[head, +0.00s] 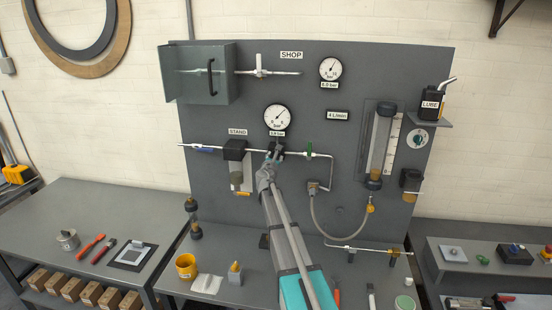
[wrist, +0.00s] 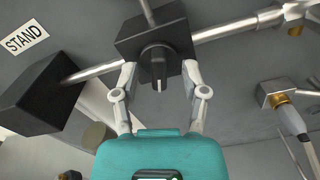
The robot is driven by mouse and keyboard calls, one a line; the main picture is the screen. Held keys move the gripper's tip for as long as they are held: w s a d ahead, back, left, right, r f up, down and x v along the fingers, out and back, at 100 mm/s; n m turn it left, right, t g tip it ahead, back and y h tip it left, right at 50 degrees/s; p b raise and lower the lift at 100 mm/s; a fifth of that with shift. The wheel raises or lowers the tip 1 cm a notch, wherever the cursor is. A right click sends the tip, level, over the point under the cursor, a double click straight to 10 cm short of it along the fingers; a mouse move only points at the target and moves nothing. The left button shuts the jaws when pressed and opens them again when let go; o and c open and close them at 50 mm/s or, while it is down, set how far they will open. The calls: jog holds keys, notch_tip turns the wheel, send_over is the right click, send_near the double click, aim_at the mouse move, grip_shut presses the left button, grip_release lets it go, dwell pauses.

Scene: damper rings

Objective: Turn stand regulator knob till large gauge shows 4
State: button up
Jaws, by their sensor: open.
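The stand regulator is a black block (wrist: 178,32) on a silver pipe, with a dark ridged knob (wrist: 158,58) facing my wrist camera. My gripper (wrist: 160,76) is open, with one finger on each side of the knob; I cannot tell whether either finger touches it. In the head view my gripper (head: 271,160) reaches the regulator and hides the knob. The large gauge (head: 277,117) sits just above, white with a black rim. Its needle points to the upper right. A small bar label below it is too small to read surely.
A black filter block (head: 235,149) with a clear bowl stands left of the regulator under the STAND sign (head: 238,132). A green valve handle (head: 309,148) is to the right.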

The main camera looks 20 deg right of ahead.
jog(key=shift+s+a, duration=0.15)
jog(key=shift+s, duration=0.05)
jog(key=shift+s+a, duration=0.35)
jog(key=shift+s, duration=0.2)
jog(key=shift+s+a, duration=0.1)
dwell(0.3)
jog(key=shift+v, duration=2.9)
